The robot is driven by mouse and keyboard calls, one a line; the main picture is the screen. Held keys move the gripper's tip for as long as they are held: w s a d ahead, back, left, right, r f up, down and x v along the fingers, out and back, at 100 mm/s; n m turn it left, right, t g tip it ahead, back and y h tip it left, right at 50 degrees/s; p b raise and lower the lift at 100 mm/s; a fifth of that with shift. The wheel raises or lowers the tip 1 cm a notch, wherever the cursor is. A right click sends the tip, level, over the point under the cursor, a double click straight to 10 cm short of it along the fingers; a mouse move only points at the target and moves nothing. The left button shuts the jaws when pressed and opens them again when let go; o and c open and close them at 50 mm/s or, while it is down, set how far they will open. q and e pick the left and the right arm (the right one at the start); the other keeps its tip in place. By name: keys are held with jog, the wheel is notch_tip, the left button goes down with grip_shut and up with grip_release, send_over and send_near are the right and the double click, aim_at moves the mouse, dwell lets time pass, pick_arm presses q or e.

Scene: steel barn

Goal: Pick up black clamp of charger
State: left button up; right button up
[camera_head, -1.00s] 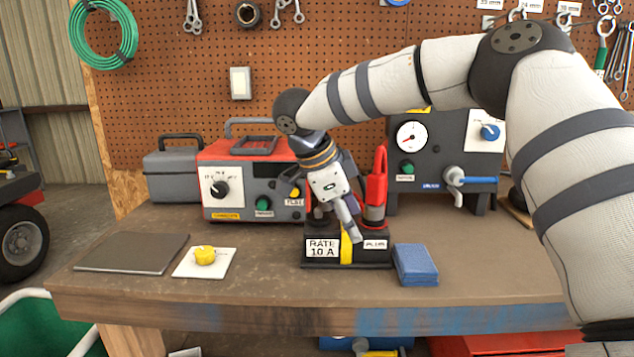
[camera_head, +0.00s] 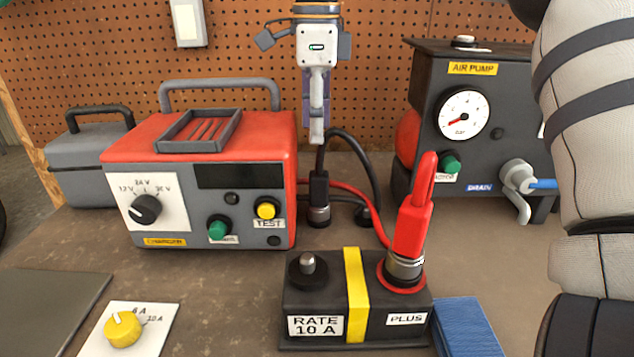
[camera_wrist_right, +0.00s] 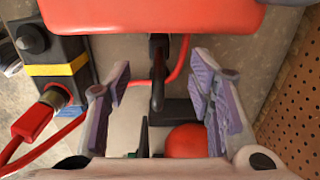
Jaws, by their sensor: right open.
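The black clamp (camera_head: 319,190) of the charger stands upright on the bench behind the battery, just right of the red charger (camera_head: 270,160). A black cable loops from it. My right gripper (camera_head: 316,137) points down directly above the clamp, its tips close to the clamp's top. In the right wrist view, the open fingers (camera_wrist_right: 160,95) stand apart with the black clamp (camera_wrist_right: 157,75) showing between and beyond them. I cannot tell whether they touch it. My left gripper is not in view.
The battery (camera_head: 330,285) stands in front, with the red clamp (camera_head: 413,220) upright on its plus post. The air pump (camera_head: 470,130) is at the right. A blue block (camera_head: 468,328) and a card with a yellow knob (camera_head: 123,330) lie near the front.

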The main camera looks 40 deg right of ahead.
aim_at(319, 173)
jog(key=f, duration=1)
jog(key=shift+s+d+f, duration=0.1)
jog(key=shift+s+f, duration=0.1)
jog(key=shift+f, duration=0.2)
grip_shut()
